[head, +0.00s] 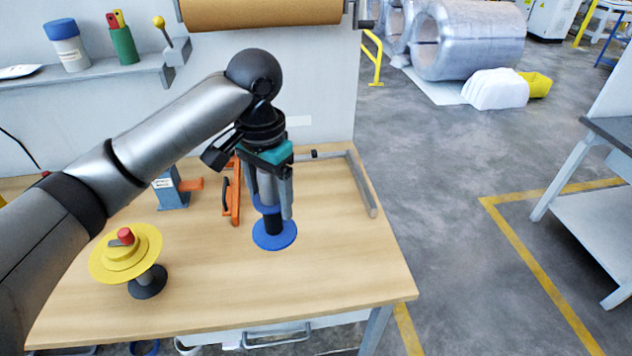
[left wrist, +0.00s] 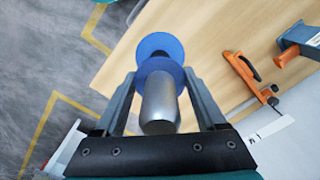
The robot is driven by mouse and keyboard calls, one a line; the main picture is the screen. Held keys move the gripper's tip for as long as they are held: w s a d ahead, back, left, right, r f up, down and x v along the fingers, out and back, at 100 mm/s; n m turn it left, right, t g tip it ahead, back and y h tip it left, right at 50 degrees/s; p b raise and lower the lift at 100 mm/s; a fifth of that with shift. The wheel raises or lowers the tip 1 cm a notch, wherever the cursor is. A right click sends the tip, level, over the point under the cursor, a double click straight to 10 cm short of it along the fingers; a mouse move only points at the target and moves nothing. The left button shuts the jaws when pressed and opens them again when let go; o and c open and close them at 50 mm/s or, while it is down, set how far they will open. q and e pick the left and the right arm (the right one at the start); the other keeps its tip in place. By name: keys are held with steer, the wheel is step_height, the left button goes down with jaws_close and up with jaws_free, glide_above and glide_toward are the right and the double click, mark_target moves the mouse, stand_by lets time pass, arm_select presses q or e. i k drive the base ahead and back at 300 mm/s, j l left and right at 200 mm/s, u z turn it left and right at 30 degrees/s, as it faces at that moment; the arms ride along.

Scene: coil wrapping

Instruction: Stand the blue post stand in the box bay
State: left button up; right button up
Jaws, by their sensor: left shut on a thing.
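The blue post stand (head: 275,237) has a round blue base, a dark neck, a blue collar and a silver post. My left gripper (head: 271,200) points down and is shut around it; the fingers hide part of the post. In the left wrist view the stand (left wrist: 160,48) sits between my two fingers (left wrist: 158,80), its base beyond the tips. I cannot tell whether the base touches the table. A grey angled rail (head: 362,185) at the table's back right corner may bound the box bay; no label shows. My right gripper is not in view.
The wooden table (head: 330,270) is clear in front and to the right of the stand. A yellow-disc stand with a red knob (head: 125,237) is at left. An orange tool (head: 234,200) and a blue dispenser (head: 172,195) stand behind. A wall shelf (head: 95,74) is at upper left.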

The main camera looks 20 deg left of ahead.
mark_target(315, 201)
steer(key=i, duration=0.85)
